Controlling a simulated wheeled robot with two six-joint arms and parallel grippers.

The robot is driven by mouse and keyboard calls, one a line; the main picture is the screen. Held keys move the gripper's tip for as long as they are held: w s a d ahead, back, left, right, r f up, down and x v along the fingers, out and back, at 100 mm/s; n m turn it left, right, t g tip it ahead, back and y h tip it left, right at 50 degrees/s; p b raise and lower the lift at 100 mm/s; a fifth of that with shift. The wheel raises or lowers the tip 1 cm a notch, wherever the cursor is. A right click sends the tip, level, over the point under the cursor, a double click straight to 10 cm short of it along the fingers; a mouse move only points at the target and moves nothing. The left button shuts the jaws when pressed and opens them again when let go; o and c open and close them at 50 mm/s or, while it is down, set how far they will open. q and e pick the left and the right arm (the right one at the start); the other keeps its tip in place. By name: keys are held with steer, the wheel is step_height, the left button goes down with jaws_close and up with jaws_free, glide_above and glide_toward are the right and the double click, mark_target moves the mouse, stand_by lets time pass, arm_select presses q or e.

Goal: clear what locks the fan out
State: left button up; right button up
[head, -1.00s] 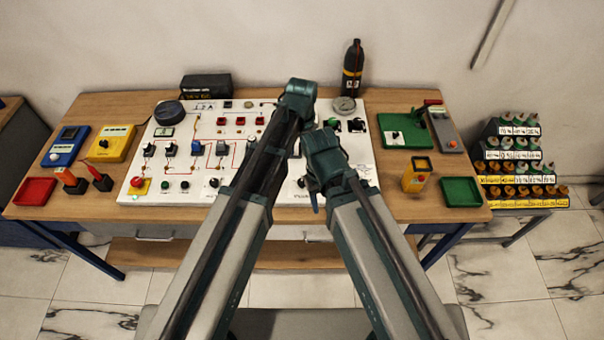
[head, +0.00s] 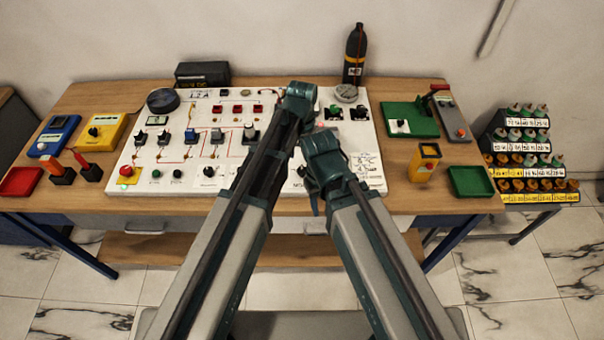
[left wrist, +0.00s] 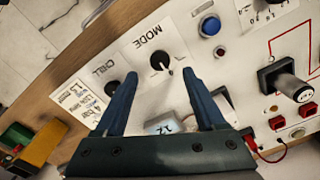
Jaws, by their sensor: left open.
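The white control panel (head: 225,172) lies on the bench with a row of switches, wires and buttons. In the left wrist view my left gripper (left wrist: 165,95) is open and empty, its fingers over the panel's front right part. The MODE knob (left wrist: 160,61) stands just beyond and between the fingertips. The CHILL control (left wrist: 112,88) is beside one finger and partly covered. A small grey block (left wrist: 160,126) marked with characters shows between the fingers. In the head view my arms cover this area. I cannot tell which part locks the fan.
A black bottle (head: 354,55) stands behind.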

mark_target(302, 170)
arm_select(q)
step_height(302, 170, down, 6)
steer(key=b, duration=0.4)
steer(key=shift+r+b, duration=0.1)
steer(key=shift+b, duration=0.25)
jaws_close()
